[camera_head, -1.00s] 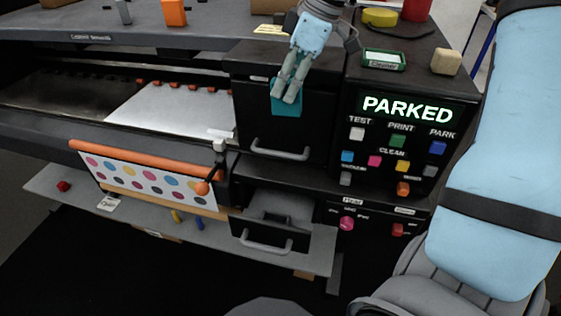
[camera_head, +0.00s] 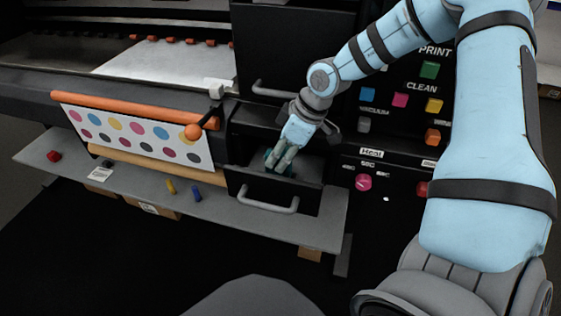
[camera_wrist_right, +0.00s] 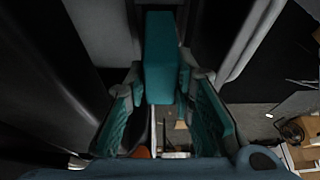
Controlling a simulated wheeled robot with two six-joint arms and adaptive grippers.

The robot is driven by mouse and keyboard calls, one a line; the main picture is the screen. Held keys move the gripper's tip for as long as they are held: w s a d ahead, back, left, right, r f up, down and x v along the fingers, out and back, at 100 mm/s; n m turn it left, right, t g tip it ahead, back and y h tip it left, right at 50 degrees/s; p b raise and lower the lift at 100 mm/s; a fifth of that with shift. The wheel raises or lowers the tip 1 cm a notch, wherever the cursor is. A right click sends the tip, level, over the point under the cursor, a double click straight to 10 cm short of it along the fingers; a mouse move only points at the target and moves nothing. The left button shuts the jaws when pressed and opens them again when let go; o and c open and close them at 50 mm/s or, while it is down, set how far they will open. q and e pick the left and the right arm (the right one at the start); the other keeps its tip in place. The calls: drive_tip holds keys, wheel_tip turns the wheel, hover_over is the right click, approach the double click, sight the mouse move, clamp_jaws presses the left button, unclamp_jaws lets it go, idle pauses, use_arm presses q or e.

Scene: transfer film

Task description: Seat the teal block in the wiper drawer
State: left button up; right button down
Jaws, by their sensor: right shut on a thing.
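The wiper drawer (camera_head: 240,184) is pulled open at the lower middle of the printer, with a grey bar handle on its front. My right gripper (camera_head: 278,164) points down into the open drawer and is shut on the teal block. The teal block (camera_head: 268,156) shows only as a small sliver beside the fingers in the head view. In the right wrist view the teal block (camera_wrist_right: 160,58) stands out long between the fingers. Whether its lower end touches the drawer floor cannot be told. My left gripper is in neither view.
A closed drawer front (camera_head: 285,50) is above the open drawer. The button panel (camera_head: 405,100) is to the right, behind my right arm. A dotted print sheet on an orange roll (camera_head: 120,112) is to the left. A low shelf (camera_head: 230,220) holds small coloured items.

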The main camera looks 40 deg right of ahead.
wheel_tip(320, 180, down, 3)
drive_tip(key=shift+f+b, duration=0.1)
drive_tip(key=shift+b, duration=0.25)
drive_tip(key=c, duration=1.6)
unclamp_jaws()
drive_tip(key=shift+c, duration=0.2)
drive_tip(key=shift+o, duration=1.4)
drive_tip(key=shift+r, duration=0.35)
use_arm(q)
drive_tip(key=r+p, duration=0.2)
drive_tip(key=p, duration=0.1)
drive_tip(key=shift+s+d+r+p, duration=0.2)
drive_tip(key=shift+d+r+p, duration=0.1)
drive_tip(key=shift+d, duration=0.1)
use_arm(e)
drive_tip(key=v, duration=1.1)
drive_tip(key=shift+s+r, duration=0.15)
drive_tip(key=shift+r, duration=0.15)
